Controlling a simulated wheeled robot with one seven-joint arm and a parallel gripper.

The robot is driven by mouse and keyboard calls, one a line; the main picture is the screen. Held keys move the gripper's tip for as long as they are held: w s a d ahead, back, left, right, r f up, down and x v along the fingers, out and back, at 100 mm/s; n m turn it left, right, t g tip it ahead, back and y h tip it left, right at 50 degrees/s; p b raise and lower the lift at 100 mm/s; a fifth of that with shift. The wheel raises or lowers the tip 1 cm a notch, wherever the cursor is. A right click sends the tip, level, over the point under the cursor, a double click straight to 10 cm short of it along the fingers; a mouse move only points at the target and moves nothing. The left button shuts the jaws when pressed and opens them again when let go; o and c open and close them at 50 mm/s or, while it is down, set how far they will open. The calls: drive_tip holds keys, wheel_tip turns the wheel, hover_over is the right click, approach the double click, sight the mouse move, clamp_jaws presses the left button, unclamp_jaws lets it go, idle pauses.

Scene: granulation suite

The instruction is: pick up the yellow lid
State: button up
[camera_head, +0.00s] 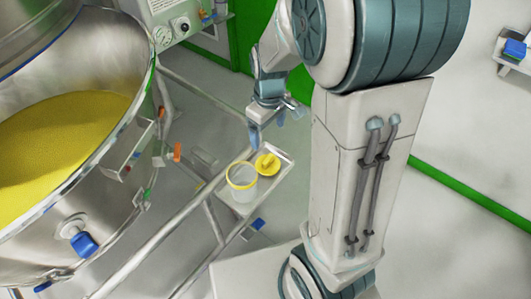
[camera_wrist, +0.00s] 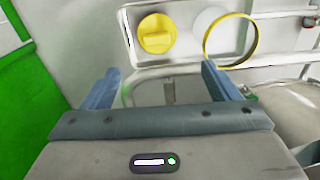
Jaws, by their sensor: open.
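The yellow lid (camera_head: 268,163) is round with a raised grip bar and lies on a small white tray (camera_head: 284,170). It also shows in the wrist view (camera_wrist: 157,34), beyond my fingertips. A white tub with a yellow rim (camera_head: 243,182) stands beside the lid on the tray; its rim shows in the wrist view (camera_wrist: 231,41) to the right of the lid. My gripper (camera_head: 266,126) is above the tray in the head view, apart from the lid. In the wrist view its two blue fingers (camera_wrist: 160,83) are spread wide with nothing between them.
A large steel vessel (camera_head: 95,175) holding yellow powder fills the left side. Metal rails (camera_head: 200,195) run beside the tray. A control box (camera_head: 170,22) is at the back, and a blue-handled fitting (camera_head: 514,48) is on the right wall.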

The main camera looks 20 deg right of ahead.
sight(268, 158)
drive_tip(key=f, duration=0.5)
drive_tip(key=f+b, duration=0.1)
drive_tip(key=f, duration=0.8)
drive_tip(key=shift+w+d+f+b, duration=0.1)
drive_tip(key=shift+w+f+b, duration=0.2)
drive_tip(key=shift+w+f, duration=0.05)
drive_tip(key=c, duration=0.7)
